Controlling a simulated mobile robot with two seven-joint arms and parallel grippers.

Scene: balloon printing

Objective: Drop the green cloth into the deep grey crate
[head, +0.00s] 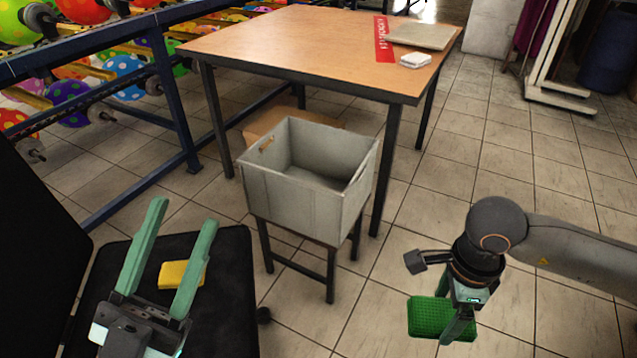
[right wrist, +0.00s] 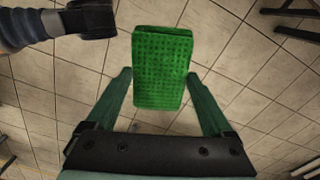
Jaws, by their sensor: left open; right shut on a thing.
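The deep grey crate (head: 290,200) stands upright on a small dark stand in front of the wooden table. Its open top faces up, and the part of its floor that shows is bare. My right gripper (head: 462,322) is to the right of the crate and shut on the green cloth (head: 428,316), a flat textured rectangle held over the floor. The cloth also shows between the fingers in the right wrist view (right wrist: 162,68). My left gripper (head: 184,214) is open and empty at the lower left, to the left of the crate.
A yellow block (head: 180,274) lies on a black surface (head: 232,285) behind the left fingers. The wooden table (head: 290,45) holds a red strip (head: 383,40), a flat board (head: 420,37) and a white item (head: 416,60). A rack of balloons is at the upper left.

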